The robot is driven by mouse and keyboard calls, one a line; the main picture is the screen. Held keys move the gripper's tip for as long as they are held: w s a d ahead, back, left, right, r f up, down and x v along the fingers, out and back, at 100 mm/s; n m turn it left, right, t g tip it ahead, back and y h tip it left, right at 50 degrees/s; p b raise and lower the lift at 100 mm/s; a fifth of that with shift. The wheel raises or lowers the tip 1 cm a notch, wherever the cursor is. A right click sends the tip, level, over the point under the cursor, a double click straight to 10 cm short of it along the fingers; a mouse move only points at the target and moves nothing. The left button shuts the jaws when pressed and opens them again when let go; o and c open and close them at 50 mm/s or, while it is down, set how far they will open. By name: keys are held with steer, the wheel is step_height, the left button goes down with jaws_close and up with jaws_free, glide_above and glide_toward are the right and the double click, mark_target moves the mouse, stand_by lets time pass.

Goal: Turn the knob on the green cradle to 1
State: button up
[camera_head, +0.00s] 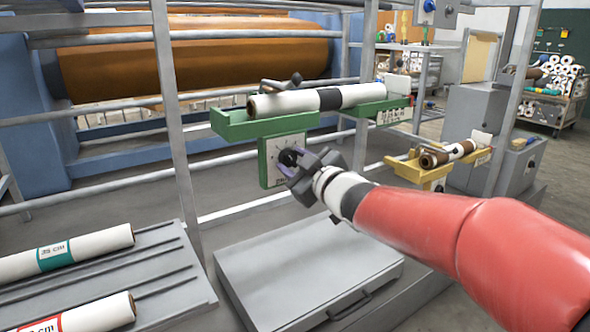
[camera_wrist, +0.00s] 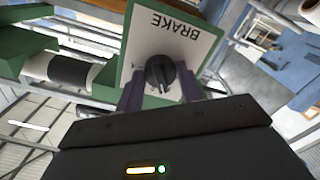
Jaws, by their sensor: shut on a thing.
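The green cradle (camera_head: 232,127) is mounted on the grey frame and holds a white roll (camera_head: 283,104) with a black band. Below it hangs a green-edged plate with a white dial face (camera_head: 273,160). In the wrist view the plate (camera_wrist: 195,42) reads BRAKE, upside down. A black knob (camera_wrist: 161,75) sits at its middle. My gripper (camera_head: 290,164) is at the plate, its fingers on both sides of the knob and shut on it; the fingers also show in the wrist view (camera_wrist: 161,90). The dial's numbers and the knob's exact setting cannot be read.
A yellow cradle (camera_head: 408,170) with another roll (camera_head: 447,154) is at the right. A grey case (camera_head: 310,268) lies below my gripper. Rolls with a teal label (camera_head: 60,255) and a red label (camera_head: 85,316) lie on a rack at the lower left. Frame posts (camera_head: 175,110) stand close by.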

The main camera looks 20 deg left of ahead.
steer(key=shift+f+n, duration=0.1)
steer(key=shift+n, duration=0.6)
steer(key=shift+b, duration=0.3)
steer(key=o, duration=1)
steer(key=p+v, duration=0.1)
steer(key=v, duration=0.7)
